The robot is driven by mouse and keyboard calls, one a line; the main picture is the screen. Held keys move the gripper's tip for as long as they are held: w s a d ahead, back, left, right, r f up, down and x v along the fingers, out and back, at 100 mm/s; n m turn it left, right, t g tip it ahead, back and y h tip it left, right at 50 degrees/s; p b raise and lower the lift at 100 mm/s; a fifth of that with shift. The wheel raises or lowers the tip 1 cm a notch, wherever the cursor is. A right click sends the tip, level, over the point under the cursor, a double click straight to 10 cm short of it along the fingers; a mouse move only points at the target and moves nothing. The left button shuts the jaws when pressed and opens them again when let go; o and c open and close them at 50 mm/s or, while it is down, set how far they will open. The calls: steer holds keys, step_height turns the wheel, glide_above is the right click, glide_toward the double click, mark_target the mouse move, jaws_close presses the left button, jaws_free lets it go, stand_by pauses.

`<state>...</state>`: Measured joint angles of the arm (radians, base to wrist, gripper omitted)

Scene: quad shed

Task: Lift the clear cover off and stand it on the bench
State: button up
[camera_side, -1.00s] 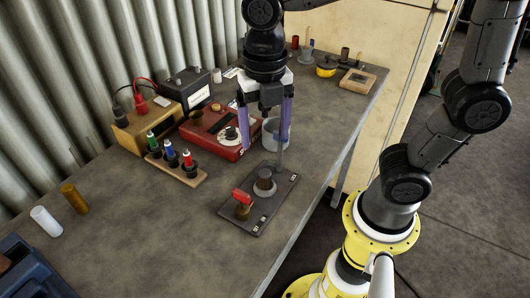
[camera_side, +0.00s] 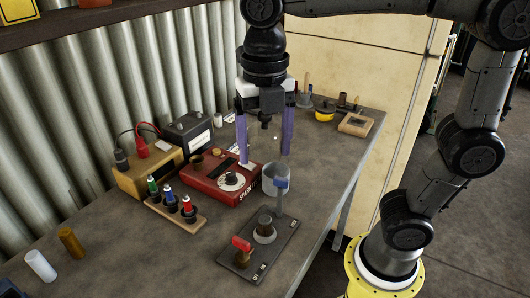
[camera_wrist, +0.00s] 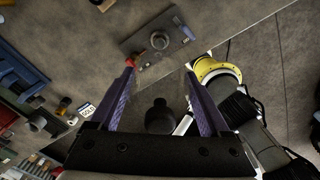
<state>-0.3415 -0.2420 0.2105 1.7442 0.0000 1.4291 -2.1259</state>
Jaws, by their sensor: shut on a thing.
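My gripper (camera_side: 266,155) has two purple fingers set wide apart and hangs in the air above the bench. It is shut on the clear cover, which is nearly invisible; faint glassy edges of the cover (camera_wrist: 178,82) show between the fingers in the wrist view. The plate also shows in the wrist view (camera_wrist: 183,41). The cover's lower rim cannot be made out.
A red dial box (camera_side: 215,190), a peg rack (camera_side: 175,214) and a yellow meter (camera_side: 147,178) stand left. Two cylinders (camera_side: 40,265) (camera_side: 70,242) stand front left. Bench between them and the plate is bare.

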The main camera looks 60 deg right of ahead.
mark_target(267, 125)
steer(key=r, duration=0.3)
steer(key=shift+d+r, duration=0.1)
steer(key=shift+d, duration=0.2)
steer(key=s+d+m, duration=0.4)
steer(key=d+m, duration=0.5)
steer(key=d, duration=0.5)
steer(key=shift+d+f, duration=0.15)
steer(key=shift+f, duration=11.6)
steer(key=shift+f, duration=0.3)
steer(key=o, duration=1.2)
steer(key=shift+r, duration=0.15)
steer(key=shift+r, duration=2.85)
